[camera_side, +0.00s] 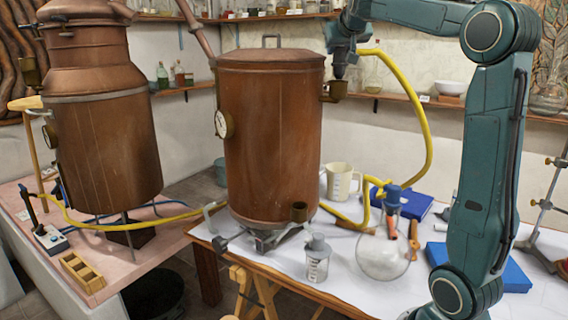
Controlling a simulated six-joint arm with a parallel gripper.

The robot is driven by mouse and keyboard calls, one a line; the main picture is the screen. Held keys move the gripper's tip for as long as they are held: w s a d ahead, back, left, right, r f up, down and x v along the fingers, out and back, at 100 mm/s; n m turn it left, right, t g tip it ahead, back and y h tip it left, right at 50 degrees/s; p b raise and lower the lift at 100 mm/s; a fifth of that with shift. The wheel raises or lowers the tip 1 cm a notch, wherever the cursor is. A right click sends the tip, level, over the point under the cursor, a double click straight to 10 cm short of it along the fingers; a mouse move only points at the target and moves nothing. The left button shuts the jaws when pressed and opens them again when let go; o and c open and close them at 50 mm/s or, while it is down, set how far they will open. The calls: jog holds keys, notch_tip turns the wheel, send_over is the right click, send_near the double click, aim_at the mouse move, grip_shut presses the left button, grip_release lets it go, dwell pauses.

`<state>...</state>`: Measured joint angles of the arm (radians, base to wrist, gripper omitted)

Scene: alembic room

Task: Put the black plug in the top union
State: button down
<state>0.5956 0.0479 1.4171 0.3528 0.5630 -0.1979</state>
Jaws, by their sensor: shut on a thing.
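The copper vessel (270,135) stands in the middle, with the brass top union (334,92) on a short stub at its upper right side. My gripper (340,66) points down right above this union. It is shut on a small dark piece that looks like the black plug. The plug is mostly hidden by the jaws and is hard to tell from them. Its lower end is at or just above the union mouth; I cannot tell whether it is inside. A yellow hose (425,100) has its upper end beside my gripper; I cannot tell what it joins.
A lower brass union (299,212) is at the vessel's foot. A bigger copper still (105,150) stands left. A shelf (465,107) runs behind.

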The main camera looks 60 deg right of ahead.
aim_at(340, 58)
jog(key=shift+w+f, duration=0.1)
jog(key=shift+f, duration=1.8)
dwell(6.1)
